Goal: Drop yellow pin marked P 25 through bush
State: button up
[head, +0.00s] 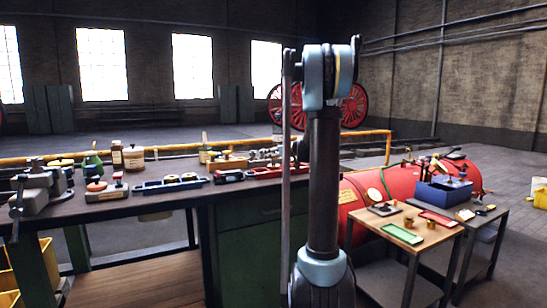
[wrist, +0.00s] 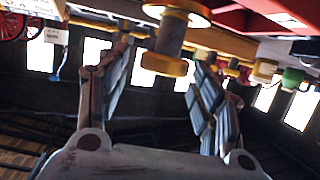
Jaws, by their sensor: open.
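My gripper (wrist: 162,55) is open in the wrist view, which shows the bench upside down. A spool-like piece with a grey shank and yellow collars (wrist: 165,65) shows between and beyond its fingers. I see no finger closed on it, and cannot tell how deep between them it lies. It may be a yellow pin, but no P 25 mark is readable. In the head view, my arm hides the gripper. A red rack (head: 262,173) with small parts lies on the bench beside my arm. I cannot tell which part is the bush.
The dark workbench (head: 150,204) carries a vise (head: 40,190), a blue rack (head: 170,184) and jars. A small wooden table (head: 385,228) at right holds a green tray (head: 403,234) and brass pieces. A blue box (head: 443,192) stands behind it. A red boiler (head: 350,194) lies beyond.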

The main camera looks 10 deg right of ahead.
jog(key=v, duration=1.1)
jog(key=shift+s+d, duration=0.3)
jog(key=shift+r, duration=0.1)
jog(key=s+a+f+m+g+h, duration=0.1)
jog(key=s+a+f+g, duration=0.3)
jog(key=s, duration=0.7)
jog(key=s+a+f+m+g, duration=0.1)
jog(key=s+a+f+g, duration=0.1)
jog(key=s+a+f, duration=0.75)
jog(key=s+d+f+m+g+h, duration=0.1)
jog(key=s+f, duration=0.3)
jog(key=s, duration=0.4)
jog(key=s+d+f+m+g+h, duration=0.1)
jog(key=s+d+f+g+h, duration=0.1)
jog(key=s, duration=0.7)
jog(key=s+d+f+m+g+h, duration=0.1)
jog(key=s+d+f+h, duration=0.2)
jog(key=s, duration=0.6)
notch_tip(320, 180, down, 4)
jog(key=shift+s+d+r+m+g, duration=0.2)
jog(key=shift+d+r+m+g, duration=0.15)
jog(key=shift+d, duration=0.7)
jog(key=shift+f, duration=0.1)
